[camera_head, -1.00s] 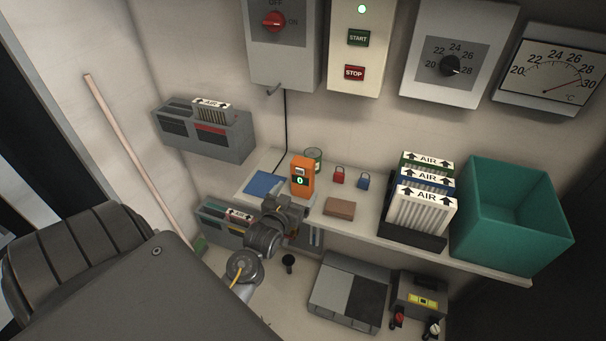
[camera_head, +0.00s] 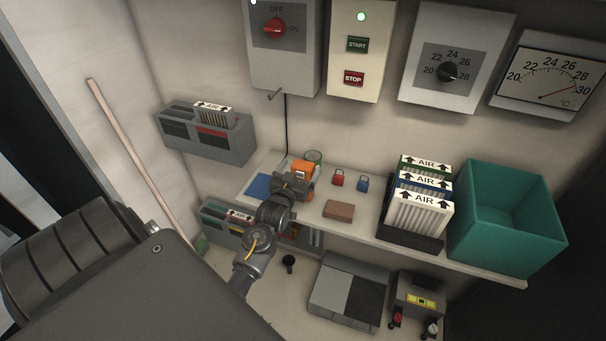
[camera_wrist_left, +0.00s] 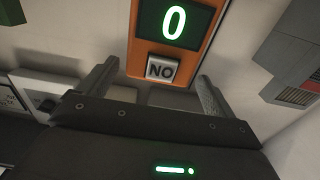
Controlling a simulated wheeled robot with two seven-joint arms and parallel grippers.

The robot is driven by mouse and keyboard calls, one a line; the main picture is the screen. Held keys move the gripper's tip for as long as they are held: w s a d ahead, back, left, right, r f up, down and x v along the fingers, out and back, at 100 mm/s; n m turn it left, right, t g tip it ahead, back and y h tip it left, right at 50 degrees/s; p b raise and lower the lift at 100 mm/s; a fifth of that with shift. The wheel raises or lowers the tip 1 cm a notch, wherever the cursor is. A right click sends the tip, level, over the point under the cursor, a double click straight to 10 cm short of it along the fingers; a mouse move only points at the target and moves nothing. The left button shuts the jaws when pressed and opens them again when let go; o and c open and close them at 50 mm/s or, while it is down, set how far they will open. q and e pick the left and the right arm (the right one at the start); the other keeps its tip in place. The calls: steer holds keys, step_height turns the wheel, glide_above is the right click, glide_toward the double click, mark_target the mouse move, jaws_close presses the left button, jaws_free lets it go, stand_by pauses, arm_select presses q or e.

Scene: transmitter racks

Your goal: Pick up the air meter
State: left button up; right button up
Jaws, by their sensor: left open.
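The orange air meter (camera_head: 302,166) stands on the shelf, mostly hidden behind my left gripper (camera_head: 296,181) in the head view. My left gripper (camera_wrist_left: 152,82) is open there, one finger on each side of the meter's lower end. I cannot tell whether the fingers touch it. My right gripper is not in view.
A green can (camera_head: 314,158) stands right behind the meter. A blue pad (camera_head: 260,184) lies left, and small red (camera_head: 338,178) and blue padlocks (camera_head: 363,184) and a brown block (camera_head: 338,210) lie right. Air filters (camera_head: 418,215) and a teal bin (camera_head: 508,240) stand further right.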

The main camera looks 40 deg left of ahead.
mark_target(305, 161)
arm_select(q)
steer(key=p+x, duration=0.1)
steer(key=x, duration=0.3)
steer(key=shift+w, duration=0.25)
steer(key=c, duration=1.5)
steer(key=shift+c, duration=0.2)
